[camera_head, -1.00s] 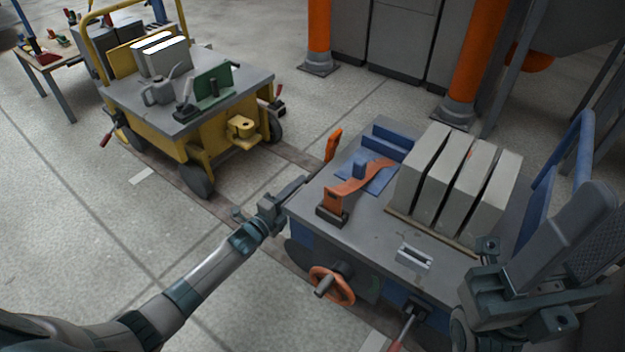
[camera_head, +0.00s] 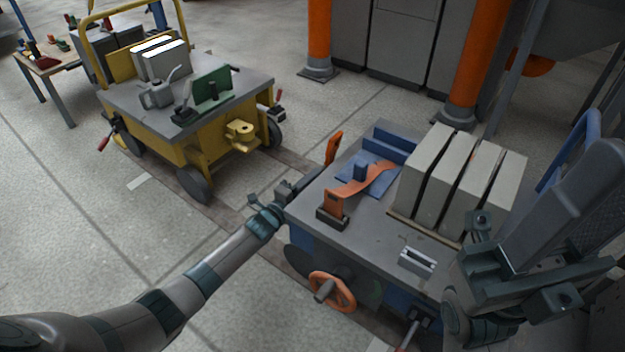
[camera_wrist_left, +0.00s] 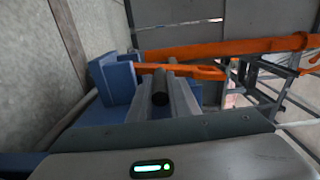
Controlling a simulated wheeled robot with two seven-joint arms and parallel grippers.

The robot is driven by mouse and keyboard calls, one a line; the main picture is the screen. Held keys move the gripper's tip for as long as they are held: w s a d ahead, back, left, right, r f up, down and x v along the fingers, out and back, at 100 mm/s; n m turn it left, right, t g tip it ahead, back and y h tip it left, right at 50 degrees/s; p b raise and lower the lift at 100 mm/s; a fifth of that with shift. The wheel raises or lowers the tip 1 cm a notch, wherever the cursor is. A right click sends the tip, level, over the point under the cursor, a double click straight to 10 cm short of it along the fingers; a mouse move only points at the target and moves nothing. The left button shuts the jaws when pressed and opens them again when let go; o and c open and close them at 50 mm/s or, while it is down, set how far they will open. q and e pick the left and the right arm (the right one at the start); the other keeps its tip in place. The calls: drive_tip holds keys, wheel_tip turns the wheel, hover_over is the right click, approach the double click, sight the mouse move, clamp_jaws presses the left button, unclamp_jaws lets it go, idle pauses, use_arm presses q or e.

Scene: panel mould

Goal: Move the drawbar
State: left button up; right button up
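An orange upright bar (camera_head: 333,148), which looks like the drawbar, stands at the left end of the blue cart. My left gripper (camera_head: 288,190) is beside that end of the cart, below the orange bar. In the left wrist view a dark round rod (camera_wrist_left: 160,88) lies between two grey fingers; whether they touch it is unclear. Behind them an orange bar (camera_wrist_left: 185,71) and a longer orange bar (camera_wrist_left: 225,48) run across. What the rod belongs to is hidden. My right gripper (camera_head: 520,275) is at the lower right, away from the drawbar; its finger gap is unclear.
The blue cart's grey top (camera_head: 375,228) carries grey panels (camera_head: 440,185) and an orange curved bracket (camera_head: 360,182). An orange handwheel (camera_head: 340,292) is on its front. A yellow cart (camera_head: 185,140) with a yellow hitch (camera_head: 240,132) stands at the back left. Floor lies clear between the carts.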

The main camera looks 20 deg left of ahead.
use_arm(q)
clamp_jaws()
drive_tip(key=shift+a, duration=0.1)
